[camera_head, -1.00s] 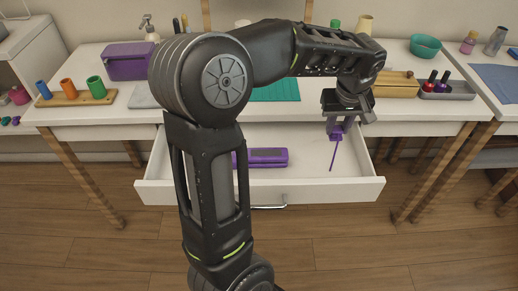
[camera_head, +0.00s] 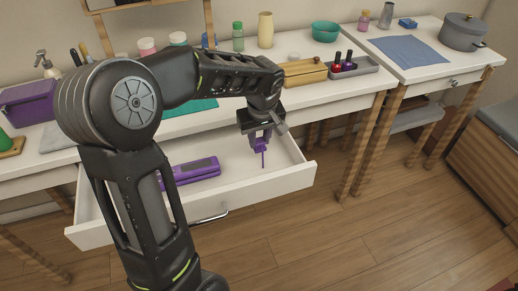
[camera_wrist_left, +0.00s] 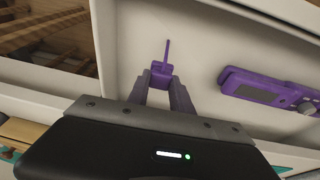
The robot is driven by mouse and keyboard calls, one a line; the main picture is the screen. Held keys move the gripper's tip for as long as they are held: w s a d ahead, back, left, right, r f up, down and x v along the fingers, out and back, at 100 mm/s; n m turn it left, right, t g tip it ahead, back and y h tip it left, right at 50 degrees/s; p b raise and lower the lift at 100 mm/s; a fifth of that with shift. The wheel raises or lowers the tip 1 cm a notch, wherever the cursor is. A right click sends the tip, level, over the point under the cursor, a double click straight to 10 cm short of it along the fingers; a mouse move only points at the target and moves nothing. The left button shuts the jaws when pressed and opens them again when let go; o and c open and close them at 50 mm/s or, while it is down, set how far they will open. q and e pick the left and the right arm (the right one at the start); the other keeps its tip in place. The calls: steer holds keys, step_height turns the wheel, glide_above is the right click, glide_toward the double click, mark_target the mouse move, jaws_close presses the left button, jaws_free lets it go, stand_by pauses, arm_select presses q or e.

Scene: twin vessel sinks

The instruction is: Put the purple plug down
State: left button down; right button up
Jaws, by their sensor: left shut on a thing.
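The purple plug (camera_head: 263,148) has a small block body and a thin prong that points down in the head view. My left gripper (camera_head: 261,140) is shut on its body and holds it over the right part of the open white drawer (camera_head: 240,187). In the left wrist view the plug (camera_wrist_left: 162,72) sits between the two fingertips (camera_wrist_left: 163,84), its prong pointing away from the gripper. I cannot tell whether the prong touches the drawer floor. My right gripper is in neither view.
A purple device with a small screen (camera_head: 193,171) lies in the drawer, left of the plug. A wooden box (camera_head: 304,72) and a grey tray with small bottles (camera_head: 352,68) stand on the tabletop behind. The drawer floor around the plug is clear.

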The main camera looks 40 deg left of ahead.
mark_target(259, 148)
arm_select(q)
step_height(259, 148, down, 4)
steer(key=shift+f, duration=0.15)
steer(key=shift+b, duration=0.3)
steer(key=shift+f, duration=0.2)
steer(key=c, duration=1.1)
jaws_free()
steer(key=shift+r, duration=0.1)
steer(key=shift+r, duration=0.25)
steer(key=p+v, duration=0.1)
steer(key=v, duration=1)
steer(key=shift+s+d+r+p, duration=0.1)
steer(key=shift+d+r+p, duration=0.05)
steer(key=shift+r+p, duration=0.2)
